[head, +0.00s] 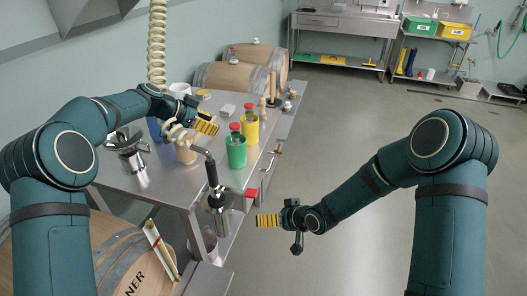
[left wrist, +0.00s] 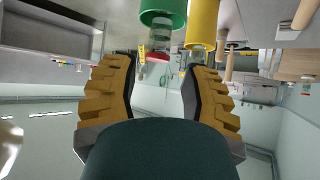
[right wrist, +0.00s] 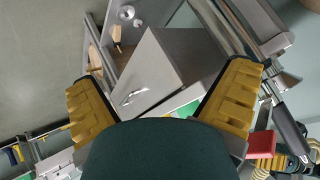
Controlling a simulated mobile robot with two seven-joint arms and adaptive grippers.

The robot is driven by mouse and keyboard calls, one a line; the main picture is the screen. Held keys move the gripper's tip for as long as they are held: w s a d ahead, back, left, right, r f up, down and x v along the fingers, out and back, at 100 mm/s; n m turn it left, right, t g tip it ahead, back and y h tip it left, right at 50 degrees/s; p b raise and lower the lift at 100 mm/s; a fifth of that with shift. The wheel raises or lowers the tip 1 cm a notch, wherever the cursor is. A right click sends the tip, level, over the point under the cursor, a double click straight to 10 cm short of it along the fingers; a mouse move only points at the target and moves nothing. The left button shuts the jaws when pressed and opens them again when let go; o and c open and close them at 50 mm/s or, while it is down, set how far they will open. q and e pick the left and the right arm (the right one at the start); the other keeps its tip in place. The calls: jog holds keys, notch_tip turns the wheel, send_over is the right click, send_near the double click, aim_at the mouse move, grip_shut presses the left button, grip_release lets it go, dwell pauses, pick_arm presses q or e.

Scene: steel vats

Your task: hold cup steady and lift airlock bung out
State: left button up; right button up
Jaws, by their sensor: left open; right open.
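A green cup (head: 236,152) stands on the steel table with a clear, red-capped airlock (head: 236,128) upright in its top. A yellow cup (head: 250,130) stands just behind it with a similar red-capped piece. In the left wrist view, the green cup (left wrist: 163,12), its airlock and the yellow cup (left wrist: 204,25) appear upside down beyond the fingers. My left gripper (head: 206,123) is open and empty, left of the cups and apart from them. My right gripper (head: 268,220) is open and empty, off the table's right edge, nearer than the cups. Which cup is meant, I cannot tell.
A steel vessel with a black-handled rod (head: 217,205) and a red block (head: 251,192) are at the table's near right edge. A steel pot (head: 130,155) stands at left. Wooden barrels (head: 232,78) lie behind. The floor at right is clear.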

jog(key=w+r+n+t+y, duration=0.2)
jog(key=w+r+n, duration=0.1)
jog(key=w+r, duration=0.65)
jog(key=n+y, duration=0.1)
jog(key=n, duration=0.3)
send_near(242, 150)
jog(key=shift+t, duration=0.3)
jog(key=x, duration=1.3)
jog(key=shift+w+f, duration=0.2)
jog(key=shift+f, duration=0.3)
